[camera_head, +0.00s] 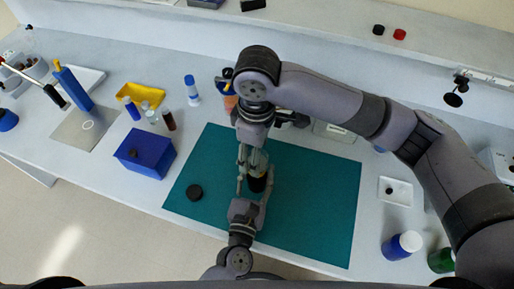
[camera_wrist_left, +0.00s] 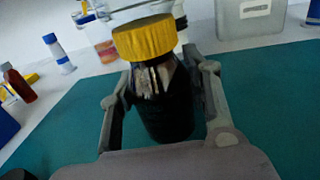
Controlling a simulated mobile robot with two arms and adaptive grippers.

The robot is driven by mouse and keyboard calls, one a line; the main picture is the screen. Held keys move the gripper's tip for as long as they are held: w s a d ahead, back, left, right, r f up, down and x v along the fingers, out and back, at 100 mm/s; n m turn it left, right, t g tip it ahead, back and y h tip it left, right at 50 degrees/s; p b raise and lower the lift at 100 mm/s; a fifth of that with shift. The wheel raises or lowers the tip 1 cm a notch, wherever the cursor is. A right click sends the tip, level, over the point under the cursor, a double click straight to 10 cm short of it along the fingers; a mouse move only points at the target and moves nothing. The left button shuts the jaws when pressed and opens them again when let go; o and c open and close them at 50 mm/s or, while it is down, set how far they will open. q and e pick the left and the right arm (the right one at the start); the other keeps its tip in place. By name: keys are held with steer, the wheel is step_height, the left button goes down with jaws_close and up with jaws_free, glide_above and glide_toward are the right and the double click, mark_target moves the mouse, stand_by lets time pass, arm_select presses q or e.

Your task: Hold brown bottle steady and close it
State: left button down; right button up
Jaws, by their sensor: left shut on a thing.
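The dark brown bottle (camera_head: 257,184) stands upright over the teal mat (camera_head: 315,215). It shows large in the left wrist view (camera_wrist_left: 165,115), with a ribbed yellow cap (camera_wrist_left: 145,38) at its top; I cannot tell whether the cap is seated. My left gripper (camera_head: 254,180), coming from below in the head view, is shut on the bottle's sides, one finger on each side. My right gripper (camera_head: 252,157) reaches over from the right and points down at the bottle's top. Its fingertips overlap the bottle in the head view, so their grip is unclear.
A blue box (camera_head: 145,155) stands by the mat's left edge. The mat's lower right is clear.

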step_height(320, 180, up, 2)
steer(key=n, duration=0.3)
steer(key=shift+w, duration=0.1)
steer(key=shift+r+n, duration=0.45)
steer(key=shift+n, duration=0.65)
steer(key=shift+f, duration=4.05)
steer(key=shift+c, duration=0.4)
steer(key=c, duration=1.3)
